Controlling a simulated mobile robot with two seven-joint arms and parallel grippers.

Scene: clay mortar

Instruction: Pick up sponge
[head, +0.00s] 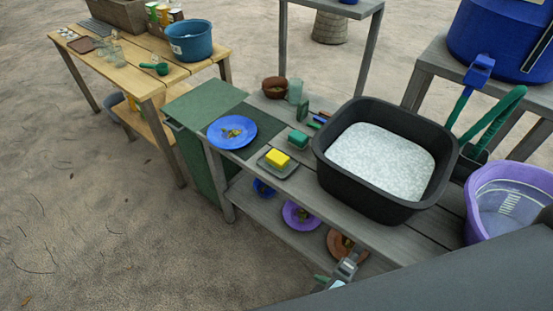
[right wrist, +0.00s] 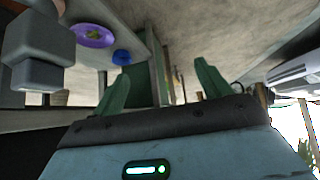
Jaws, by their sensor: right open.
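A yellow sponge (head: 278,157) lies on a small grey dish (head: 268,170) on the grey bench, left of the big black tub. A dark green block (head: 298,139), perhaps a second sponge, stands just behind it. My right gripper (head: 328,281) is low at the bench's front edge, below the sponge's level and partly hidden by my arm. In the right wrist view its two green fingers are wide apart with nothing between them (right wrist: 160,85). The sponge is not seen in that view. My left gripper is not in view.
The black tub (head: 323,165) holds whitish water or suds. A blue plate (head: 232,132) lies left of the sponge. A purple plate (head: 301,216) and small blue bowl (head: 263,188) sit on the lower shelf. A purple basin (head: 490,190) stands right. Sandy floor is clear at left.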

